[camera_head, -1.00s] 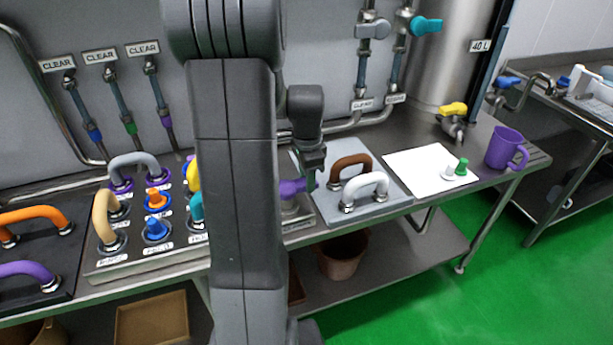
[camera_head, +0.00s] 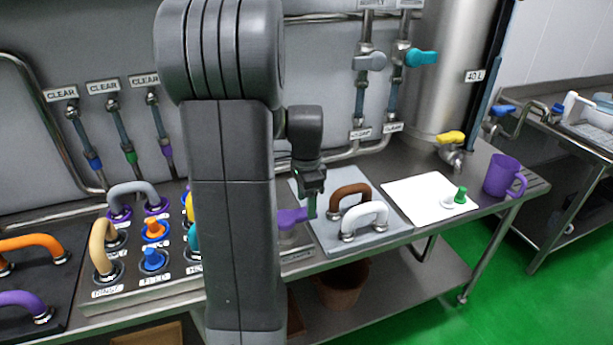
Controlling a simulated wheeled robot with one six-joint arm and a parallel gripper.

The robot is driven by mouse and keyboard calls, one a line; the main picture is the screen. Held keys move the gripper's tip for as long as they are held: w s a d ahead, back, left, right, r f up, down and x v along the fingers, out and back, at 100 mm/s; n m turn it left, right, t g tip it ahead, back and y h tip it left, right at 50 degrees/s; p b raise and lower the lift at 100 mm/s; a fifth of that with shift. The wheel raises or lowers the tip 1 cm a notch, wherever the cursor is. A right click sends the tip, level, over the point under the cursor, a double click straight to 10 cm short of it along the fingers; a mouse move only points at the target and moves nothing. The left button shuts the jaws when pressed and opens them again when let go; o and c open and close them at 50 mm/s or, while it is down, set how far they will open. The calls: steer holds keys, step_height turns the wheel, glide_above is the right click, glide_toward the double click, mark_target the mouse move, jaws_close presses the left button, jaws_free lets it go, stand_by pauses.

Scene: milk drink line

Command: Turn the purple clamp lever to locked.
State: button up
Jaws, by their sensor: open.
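The purple clamp lever (camera_head: 291,218) shows just right of my arm, on a steel block at the left of the grey plate. Its left part is hidden behind my arm. My gripper (camera_head: 311,205) points down at the lever's right end, and its green-edged finger overlaps that end in the picture. I cannot tell whether they touch. The gripper is open. The lever's lock marking is not readable.
A grey plate (camera_head: 385,235) with a brown handle (camera_head: 350,192) and a white handle (camera_head: 365,218) lies close to the right. A white mat (camera_head: 415,198) and purple mug (camera_head: 503,175) stand farther right.

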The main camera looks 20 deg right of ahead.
step_height(320, 180, up, 11)
steer(key=shift+r, duration=0.2)
steer(key=shift+f, duration=0.15)
stand_by(0.3)
step_height(320, 180, down, 14)
steer(key=shift+r, duration=0.15)
stand_by(0.4)
